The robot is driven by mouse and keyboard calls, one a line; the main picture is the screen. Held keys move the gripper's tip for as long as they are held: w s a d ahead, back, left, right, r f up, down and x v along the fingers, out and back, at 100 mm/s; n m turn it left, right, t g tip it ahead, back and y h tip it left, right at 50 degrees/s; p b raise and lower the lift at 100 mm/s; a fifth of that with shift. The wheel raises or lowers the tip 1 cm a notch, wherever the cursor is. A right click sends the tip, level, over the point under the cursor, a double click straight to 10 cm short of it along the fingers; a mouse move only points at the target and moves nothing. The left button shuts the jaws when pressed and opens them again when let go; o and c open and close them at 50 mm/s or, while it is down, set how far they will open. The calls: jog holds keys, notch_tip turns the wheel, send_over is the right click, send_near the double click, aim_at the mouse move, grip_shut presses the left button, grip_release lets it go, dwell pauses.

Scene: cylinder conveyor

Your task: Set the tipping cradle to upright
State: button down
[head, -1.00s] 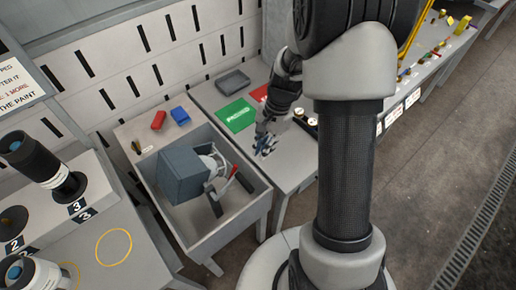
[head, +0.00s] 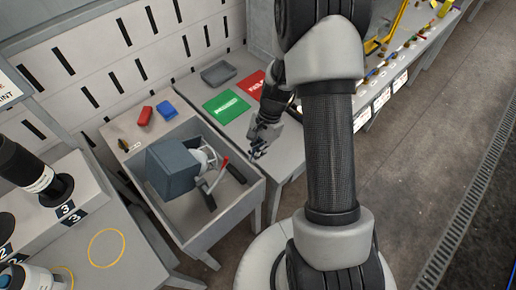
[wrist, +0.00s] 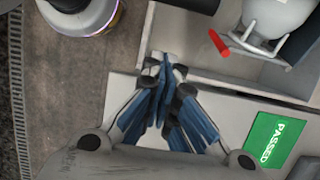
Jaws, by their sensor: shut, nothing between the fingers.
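The tipping cradle (head: 206,160) appears to be the pale rounded part with light brackets beside a blue-grey block (head: 170,171), inside a grey tray (head: 224,221). It looks tilted, but its exact angle is hard to tell. A red-tipped lever (head: 225,161) sticks up from it. In the wrist view the pale rounded part (wrist: 277,16) and the red tip (wrist: 219,42) show at the top right. My gripper (head: 256,154) is shut and empty by the tray's right end, apart from the lever. Its blue fingers (wrist: 165,66) meet in the wrist view.
A green PASSED mat (head: 227,103) and a red mat (head: 257,83) lie on the bench behind my gripper, with a grey dish (head: 218,73). The tray walls stand around the cradle.

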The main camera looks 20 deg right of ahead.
jog(key=shift+s+a+f+b, duration=0.25)
jog(key=shift+a+f+b, duration=0.1)
jog(key=shift+a, duration=0.4)
jog(key=shift+s+a+f+b, duration=0.25)
jog(key=shift+a+f, duration=0.15)
jog(key=shift+a, duration=0.3)
jog(key=shift+s+a+f+b, duration=0.25)
jog(key=shift+a+f+b, duration=0.1)
jog(key=shift+a, duration=0.4)
jog(key=shift+r+p, duration=0.2)
jog(key=shift+p, duration=0.2)
